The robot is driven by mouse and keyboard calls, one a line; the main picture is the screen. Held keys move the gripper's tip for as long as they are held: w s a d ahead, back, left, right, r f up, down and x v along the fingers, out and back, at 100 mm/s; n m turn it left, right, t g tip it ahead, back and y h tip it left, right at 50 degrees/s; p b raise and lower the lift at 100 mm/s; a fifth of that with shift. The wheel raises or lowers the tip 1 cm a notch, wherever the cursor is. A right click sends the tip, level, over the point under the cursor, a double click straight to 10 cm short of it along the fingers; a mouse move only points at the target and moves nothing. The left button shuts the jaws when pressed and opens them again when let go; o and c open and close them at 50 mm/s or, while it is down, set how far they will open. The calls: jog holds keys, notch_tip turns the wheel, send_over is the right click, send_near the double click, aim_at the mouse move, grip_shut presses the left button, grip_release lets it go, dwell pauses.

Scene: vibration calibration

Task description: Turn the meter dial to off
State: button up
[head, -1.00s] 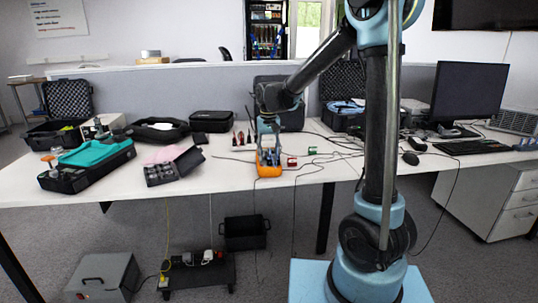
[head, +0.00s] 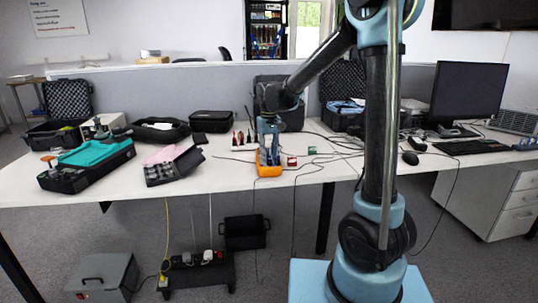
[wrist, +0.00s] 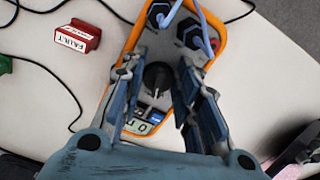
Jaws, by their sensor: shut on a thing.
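The orange-edged meter (head: 268,171) lies near the front edge of the white table. The round black dial (wrist: 157,78) sits mid-face, between my fingers. My gripper (wrist: 158,72) points down over the meter, with its fingers shut on the dial from both sides. In the head view my gripper (head: 268,145) is above the meter and hides the dial. I cannot read the dial's marking.
A red block marked FAULT (wrist: 77,38) lies beside the meter, with a green block (head: 312,150) near it. Dark leads run across the table.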

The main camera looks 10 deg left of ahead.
jog(key=shift+w+d+n, duration=0.1)
jog(key=shift+n, duration=1)
jog(key=shift+w+d+n, duration=0.1)
jog(key=shift+n, duration=1)
jog(key=o, duration=1)
jog(key=shift+c, duration=0.2)
jog(key=shift+r, duration=0.1)
notch_tip(320, 180, up, 12)
jog(key=shift+o, duration=0.5)
